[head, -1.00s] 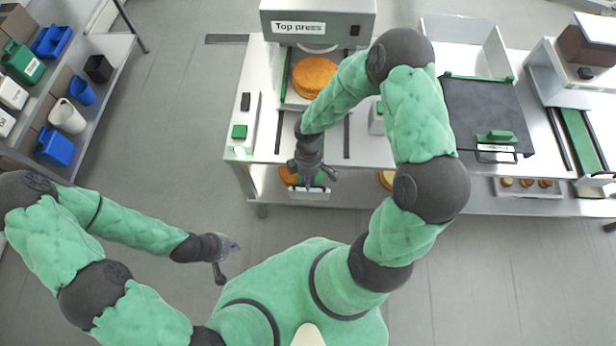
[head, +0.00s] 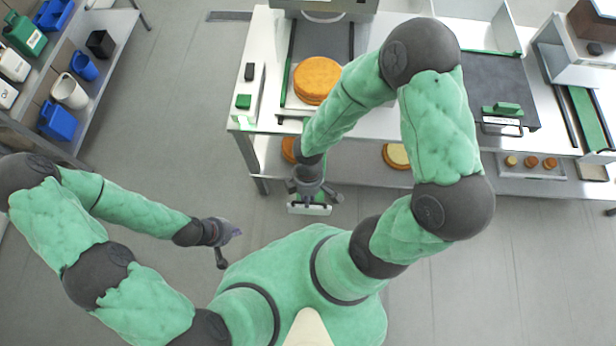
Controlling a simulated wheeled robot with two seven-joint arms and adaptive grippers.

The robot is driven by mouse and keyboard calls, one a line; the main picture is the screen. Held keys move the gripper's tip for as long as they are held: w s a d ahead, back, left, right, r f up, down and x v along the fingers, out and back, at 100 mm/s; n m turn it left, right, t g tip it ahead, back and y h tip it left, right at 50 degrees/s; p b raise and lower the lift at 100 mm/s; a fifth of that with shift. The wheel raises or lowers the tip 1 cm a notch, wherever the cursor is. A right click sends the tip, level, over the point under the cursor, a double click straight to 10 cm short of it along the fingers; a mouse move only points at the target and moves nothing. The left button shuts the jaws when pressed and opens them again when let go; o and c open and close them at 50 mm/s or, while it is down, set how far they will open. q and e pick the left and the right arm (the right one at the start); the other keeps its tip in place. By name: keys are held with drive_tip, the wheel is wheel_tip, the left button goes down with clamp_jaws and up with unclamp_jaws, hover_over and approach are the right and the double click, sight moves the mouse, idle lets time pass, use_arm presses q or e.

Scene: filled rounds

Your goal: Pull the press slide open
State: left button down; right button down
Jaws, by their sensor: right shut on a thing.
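The top press (head: 325,6) stands on the bench at the top of the view, mostly cut off by the frame edge. Its slide (head: 292,98) reaches out from under it toward me, with a stacked orange round (head: 317,77) on it, clear of the press. The slide's front plate (head: 309,210) sticks out beyond the bench's front edge. My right gripper (head: 315,192) is shut at this front, on the slide's handle, which the fingers largely hide. My arm hides part of the slide. My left gripper (head: 229,247) is open and empty over the floor, away from the bench.
A control strip with a green button (head: 243,101) is left of the slide. A dark plate (head: 488,90) with a handle and a green-belted unit (head: 585,115) are to the right. More rounds (head: 397,155) lie on the lower shelf. A shelf with jugs (head: 70,92) stands at left.

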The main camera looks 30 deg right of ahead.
drive_tip(key=c, duration=1.1)
unclamp_jaws()
drive_tip(key=shift+c, duration=0.2)
drive_tip(key=shift+r, duration=0.1)
wheel_tip(320, 180, up, 12)
drive_tip(key=w+d, duration=0.1)
drive_tip(key=w, duration=0.1)
drive_tip(key=shift+f, duration=0.2)
drive_tip(key=shift+d, duration=0.1)
